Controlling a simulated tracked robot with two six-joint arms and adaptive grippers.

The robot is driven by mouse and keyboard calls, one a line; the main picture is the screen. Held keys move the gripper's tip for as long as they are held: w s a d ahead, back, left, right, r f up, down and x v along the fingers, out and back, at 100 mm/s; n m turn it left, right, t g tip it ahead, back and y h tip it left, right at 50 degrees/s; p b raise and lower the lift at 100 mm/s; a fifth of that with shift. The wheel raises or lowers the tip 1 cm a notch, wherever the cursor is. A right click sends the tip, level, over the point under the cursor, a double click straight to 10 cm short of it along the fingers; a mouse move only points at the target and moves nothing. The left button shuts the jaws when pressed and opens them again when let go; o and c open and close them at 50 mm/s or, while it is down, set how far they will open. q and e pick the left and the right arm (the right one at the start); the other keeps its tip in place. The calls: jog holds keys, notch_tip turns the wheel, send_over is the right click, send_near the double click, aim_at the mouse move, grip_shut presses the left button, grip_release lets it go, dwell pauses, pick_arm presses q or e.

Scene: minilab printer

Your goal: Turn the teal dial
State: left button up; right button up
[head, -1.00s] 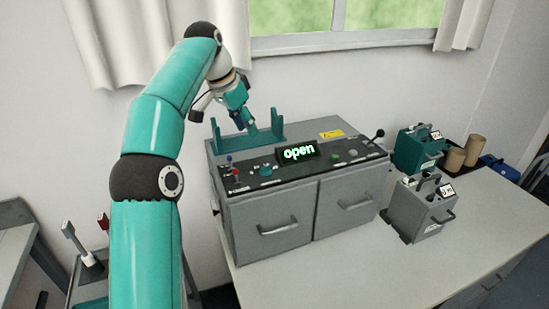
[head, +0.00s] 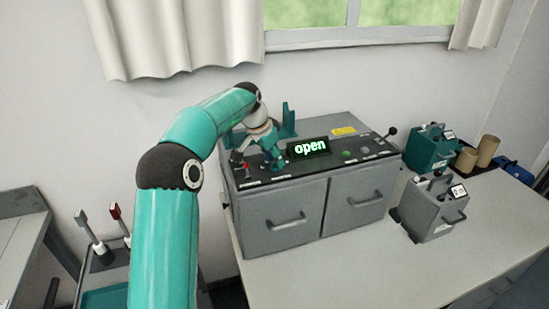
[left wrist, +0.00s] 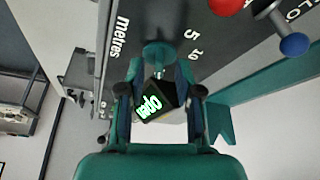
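The teal dial (left wrist: 158,52) shows at the upper middle of the left wrist view, on the dark panel beside printed numbers. My left gripper (left wrist: 159,72) has its two fingers apart, one on each side of the dial's near edge. I cannot tell whether they touch it. In the head view my left gripper (head: 274,160) is down at the panel's left half and hides the dial. My right gripper is in neither view.
A lit display reading "open" (head: 308,147) stands right of the gripper. A red-knobbed lever (head: 246,167) is close on its left; a blue knob (left wrist: 295,44) shows in the wrist view. The grey machine (head: 285,212) stands on a table with clear space in front.

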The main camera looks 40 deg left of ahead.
pick_arm(q)
jog(key=shift+w+f, duration=0.15)
jog(key=shift+f, duration=0.2)
jog(key=shift+c, duration=0.3)
grip_shut()
jog(key=shift+r, duration=0.1)
